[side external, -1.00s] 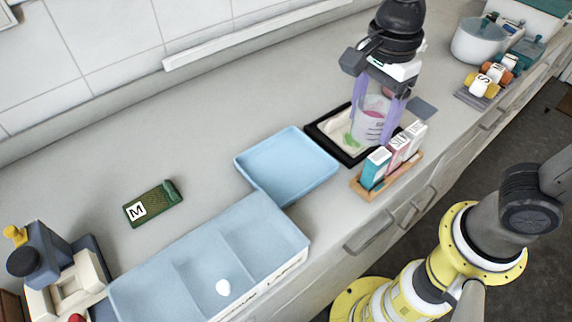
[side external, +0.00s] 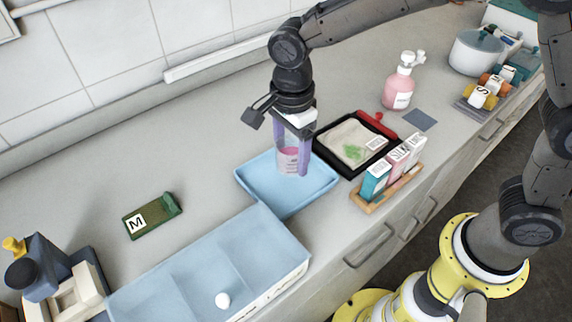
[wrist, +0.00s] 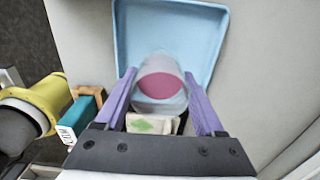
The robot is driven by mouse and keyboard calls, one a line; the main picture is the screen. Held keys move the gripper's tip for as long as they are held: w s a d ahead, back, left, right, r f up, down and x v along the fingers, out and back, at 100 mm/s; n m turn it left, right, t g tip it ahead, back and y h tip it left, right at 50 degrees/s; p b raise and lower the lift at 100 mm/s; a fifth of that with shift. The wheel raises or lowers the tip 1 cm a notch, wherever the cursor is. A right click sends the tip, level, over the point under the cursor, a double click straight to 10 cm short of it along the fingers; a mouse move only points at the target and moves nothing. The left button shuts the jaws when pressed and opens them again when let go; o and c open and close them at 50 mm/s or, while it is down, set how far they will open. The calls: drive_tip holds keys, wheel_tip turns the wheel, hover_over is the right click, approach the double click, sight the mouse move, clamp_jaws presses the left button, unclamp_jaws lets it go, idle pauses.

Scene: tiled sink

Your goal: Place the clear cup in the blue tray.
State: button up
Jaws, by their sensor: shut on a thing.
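The clear cup (side external: 290,160), with pink showing in it, is upright between the purple fingers of my gripper (side external: 292,160). My gripper is shut on it. The cup appears over the blue tray (side external: 258,182), towards its back right part. I cannot tell whether the cup's base touches the tray floor. In the wrist view the cup (wrist: 160,82) sits between the fingertips (wrist: 162,85), and the tray (wrist: 190,25) lies beyond and below it.
A black-framed tray (side external: 325,150) with a cloth and green item lies right of the blue tray. A wooden rack of boxes (side external: 388,180) stands in front. A divided blue bin (side external: 185,235) adjoins the tray's front left. A pink bottle (side external: 398,90) stands behind.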

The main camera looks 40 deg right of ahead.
sight(286, 168)
drive_tip(key=shift+w+a+f, duration=0.15)
drive_tip(key=shift+w+f, duration=0.1)
drive_tip(key=shift+f, duration=0.85)
drive_tip(key=shift+w+a+f, duration=0.1)
drive_tip(key=shift+w+f, duration=0.1)
drive_tip(key=shift+f, duration=0.85)
drive_tip(key=shift+f, duration=0.2)
drive_tip(key=o, duration=1.5)
wheel_tip(286, 168, up, 12)
drive_tip(key=shift+r, duration=0.25)
